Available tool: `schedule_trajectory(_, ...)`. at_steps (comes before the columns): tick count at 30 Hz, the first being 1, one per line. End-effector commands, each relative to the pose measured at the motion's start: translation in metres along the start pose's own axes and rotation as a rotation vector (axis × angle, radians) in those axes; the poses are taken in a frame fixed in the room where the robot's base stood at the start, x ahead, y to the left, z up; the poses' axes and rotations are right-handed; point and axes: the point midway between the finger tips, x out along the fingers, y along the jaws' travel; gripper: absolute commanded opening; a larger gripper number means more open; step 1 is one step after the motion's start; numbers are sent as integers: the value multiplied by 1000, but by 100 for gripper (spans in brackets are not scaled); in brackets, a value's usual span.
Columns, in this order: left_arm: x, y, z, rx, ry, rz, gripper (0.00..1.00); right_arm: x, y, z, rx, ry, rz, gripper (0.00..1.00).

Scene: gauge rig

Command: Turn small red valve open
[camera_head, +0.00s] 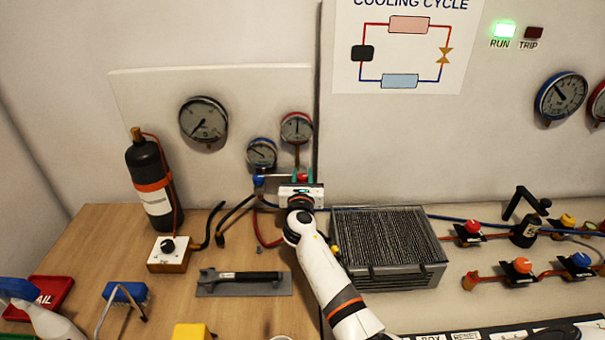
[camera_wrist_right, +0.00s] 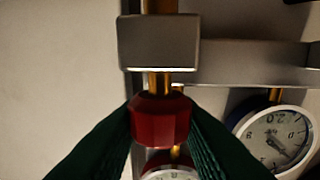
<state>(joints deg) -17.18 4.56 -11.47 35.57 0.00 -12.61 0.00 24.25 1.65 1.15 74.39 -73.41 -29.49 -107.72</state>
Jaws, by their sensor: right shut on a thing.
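The small red valve knob (camera_wrist_right: 160,119) is a faceted red cap on a brass stem below a grey metal block (camera_wrist_right: 158,43) in the right wrist view. The dark green fingers of my right gripper (camera_wrist_right: 162,128) press on it from both sides, shut on it. In the head view my right gripper (camera_head: 303,178) is at the right end of the gauge manifold, under the red-rimmed gauge (camera_head: 297,127). A blue valve knob (camera_head: 258,181) is at the manifold's left end. My left gripper is not in view.
A blue-rimmed gauge (camera_head: 261,153) hangs beside the red one. A finned metal unit (camera_head: 389,245) stands right of my right arm. The wooden bench (camera_head: 90,235) has some bare room.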

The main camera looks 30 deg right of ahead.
Motion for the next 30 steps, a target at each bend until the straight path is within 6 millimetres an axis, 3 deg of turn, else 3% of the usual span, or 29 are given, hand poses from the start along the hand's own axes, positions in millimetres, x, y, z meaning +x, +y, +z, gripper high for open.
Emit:
schedule_trajectory(6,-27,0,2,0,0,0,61,0,2,-5,-10,-1,-160,6)
schedule_trajectory(13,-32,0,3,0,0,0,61,1,3,0,-11,-1,-376,6)
schedule_trajectory(20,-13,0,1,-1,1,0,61,1,2,5,-8,0,-591,6)
schedule_trajectory(30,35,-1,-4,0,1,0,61,1,1,7,-2,0,-839,6)
